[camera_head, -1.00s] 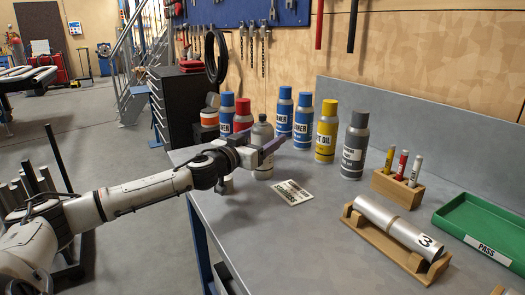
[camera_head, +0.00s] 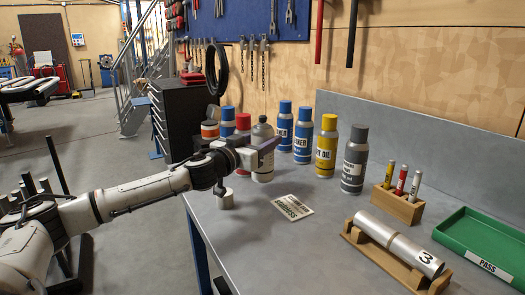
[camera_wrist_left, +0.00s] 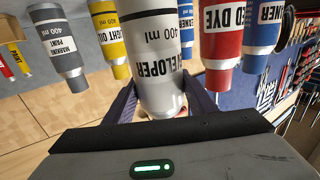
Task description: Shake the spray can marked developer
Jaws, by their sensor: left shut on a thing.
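My right gripper is not in view.
Behind stand a red can (camera_head: 243,122), blue cleaner cans (camera_head: 303,140), a yellow oil can (camera_head: 326,150) and a grey marking paint can (camera_head: 353,165). A printed card (camera_head: 292,207) lies in front.

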